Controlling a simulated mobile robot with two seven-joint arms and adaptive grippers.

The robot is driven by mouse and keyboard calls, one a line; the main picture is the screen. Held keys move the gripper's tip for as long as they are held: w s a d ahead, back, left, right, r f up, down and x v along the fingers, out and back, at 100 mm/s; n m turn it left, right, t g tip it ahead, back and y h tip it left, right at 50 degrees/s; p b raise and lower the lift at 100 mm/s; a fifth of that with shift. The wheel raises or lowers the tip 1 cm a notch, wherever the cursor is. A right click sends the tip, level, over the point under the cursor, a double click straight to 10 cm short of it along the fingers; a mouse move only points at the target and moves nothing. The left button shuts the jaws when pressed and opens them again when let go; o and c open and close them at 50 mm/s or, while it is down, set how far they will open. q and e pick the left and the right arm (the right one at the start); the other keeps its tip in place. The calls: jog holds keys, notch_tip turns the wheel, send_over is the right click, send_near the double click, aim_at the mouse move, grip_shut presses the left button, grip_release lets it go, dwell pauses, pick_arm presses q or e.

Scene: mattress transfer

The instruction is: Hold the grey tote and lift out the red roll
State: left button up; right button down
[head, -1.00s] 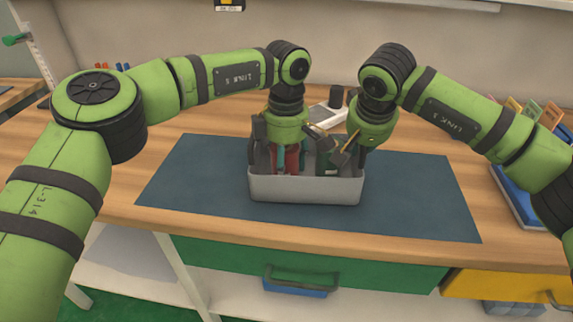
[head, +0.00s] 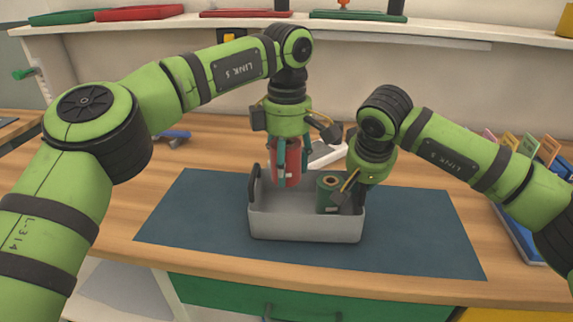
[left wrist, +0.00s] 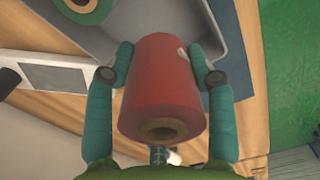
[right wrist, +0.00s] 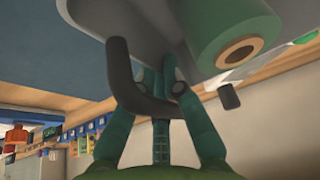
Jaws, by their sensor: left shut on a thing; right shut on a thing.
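The grey tote (head: 305,226) stands on the dark blue mat, with a dark handle at its left end. My left gripper (head: 292,168) is shut on the red roll (head: 286,160) and holds it upright over the left part of the tote. In the left wrist view the red roll (left wrist: 162,85) sits between both fingers. I cannot tell whether its lower end clears the rim. My right gripper (head: 350,188) is shut on the tote's right handle, which shows dark between the fingers in the right wrist view (right wrist: 150,106). A green roll (head: 327,196) stands inside the tote.
The blue mat (head: 420,225) is free on both sides of the tote. A white-and-grey device (head: 328,154) lies behind the tote. A blue rack with coloured cards (head: 520,215) stands at the right. A shelf with trays (head: 140,13) runs along the back.

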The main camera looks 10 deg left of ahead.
aim_at(287, 142)
pick_arm(q)
jog(key=shift+r, duration=1.6)
pick_arm(e)
jog(key=shift+r, duration=0.1)
jog(key=c, duration=1.3)
grip_release()
jog(key=shift+o, duration=0.2)
jog(key=shift+s+r, duration=0.1)
